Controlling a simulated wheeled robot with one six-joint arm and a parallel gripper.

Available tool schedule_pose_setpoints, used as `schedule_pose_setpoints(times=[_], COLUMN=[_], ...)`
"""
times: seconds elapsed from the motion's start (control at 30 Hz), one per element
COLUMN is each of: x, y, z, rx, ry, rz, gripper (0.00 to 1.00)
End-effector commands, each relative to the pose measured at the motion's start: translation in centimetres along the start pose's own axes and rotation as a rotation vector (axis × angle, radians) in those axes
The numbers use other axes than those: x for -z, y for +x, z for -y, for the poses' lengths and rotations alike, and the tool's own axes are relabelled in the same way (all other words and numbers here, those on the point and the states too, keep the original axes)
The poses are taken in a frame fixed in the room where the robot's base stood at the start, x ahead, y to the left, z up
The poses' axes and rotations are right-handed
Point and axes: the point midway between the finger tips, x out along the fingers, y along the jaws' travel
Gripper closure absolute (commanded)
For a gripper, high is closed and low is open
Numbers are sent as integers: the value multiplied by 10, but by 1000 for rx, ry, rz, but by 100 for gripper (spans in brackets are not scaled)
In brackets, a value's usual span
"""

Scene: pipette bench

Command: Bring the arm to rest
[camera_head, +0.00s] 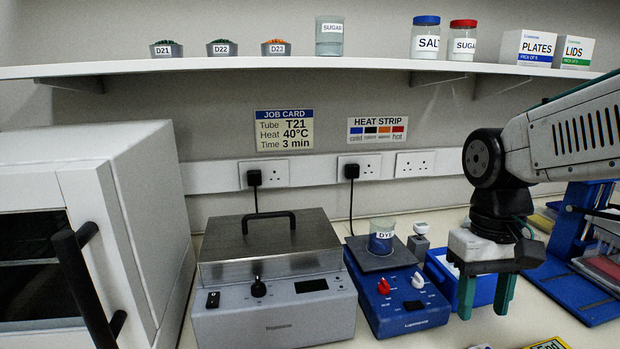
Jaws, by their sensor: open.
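My gripper (486,294) hangs at the right of the view, at the end of my arm (565,135). It points down, with its two green fingers apart and nothing between them. It is in front of a blue open box (460,284) and partly hides it. It is below the shelf and above the bench.
A blue stirrer (400,310) carries a beaker labelled DYE (382,238). Left of it is a lidded grey bath (275,320). A white oven (130,190) stands far left, a blue rack (585,285) at right. The shelf (300,66) above holds jars and boxes.

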Motion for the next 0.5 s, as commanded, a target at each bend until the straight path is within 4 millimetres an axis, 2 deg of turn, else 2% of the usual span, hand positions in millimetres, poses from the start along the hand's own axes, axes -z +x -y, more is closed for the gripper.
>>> schedule_pose_setpoints(times=[0.03, 0.2, 0.33, 0.5], x=[-18, -65, -90, -104], y=[1, 11, 17, 12], z=[-1, -3, -4, -5], rx=[2, 7, 9, 8], ry=[10, 38, 50, 60], rz=[-31, -120, -182, -246], gripper=[56, 56, 56, 56])
